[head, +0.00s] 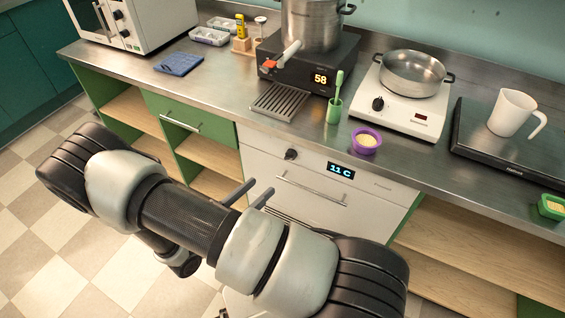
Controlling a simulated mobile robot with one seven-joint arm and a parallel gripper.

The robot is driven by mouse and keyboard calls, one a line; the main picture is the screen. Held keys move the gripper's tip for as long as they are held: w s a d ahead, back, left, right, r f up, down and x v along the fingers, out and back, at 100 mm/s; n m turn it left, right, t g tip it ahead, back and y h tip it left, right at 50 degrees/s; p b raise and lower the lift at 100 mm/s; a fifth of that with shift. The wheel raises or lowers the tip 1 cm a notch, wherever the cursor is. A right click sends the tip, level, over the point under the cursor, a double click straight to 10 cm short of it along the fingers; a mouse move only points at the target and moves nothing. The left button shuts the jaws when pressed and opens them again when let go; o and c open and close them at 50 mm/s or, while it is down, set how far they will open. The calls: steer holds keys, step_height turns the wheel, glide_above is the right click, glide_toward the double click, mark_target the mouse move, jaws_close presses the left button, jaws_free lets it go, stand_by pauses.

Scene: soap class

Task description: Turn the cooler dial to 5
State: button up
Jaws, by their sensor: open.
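The cooler (370,190) is a white drawer-front unit under the steel counter. Its small black dial (291,154) sits at the upper left of the front. A display (341,171) to the right of the dial reads "11 C". A bar handle (310,190) runs below them. My gripper (262,185) is open and empty, with its two grey fingers pointing up toward the cooler front. The fingertips appear a little below and left of the dial, apart from it. The dial's number marks are too small to read. My arm hides the lower part of the cooler.
On the counter above stand a black heater (310,75) reading "58" with a pot, a green cup (334,112), a purple bowl (365,141), and a white hotplate (400,105) with a pan. Open green-edged shelves (205,160) lie left of the cooler.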

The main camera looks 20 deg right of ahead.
step_height(320, 180, down, 4)
steer(key=r+n+t, duration=0.1)
steer(key=n+t, duration=0.1)
glide_toward(287, 158)
steer(key=shift+n+y, duration=0.3)
steer(key=x, duration=0.6)
steer(key=b+x, duration=0.1)
steer(key=x, duration=0.2)
steer(key=shift+s+d+r, duration=0.15)
steer(key=shift+r, duration=0.1)
steer(key=c, duration=1)
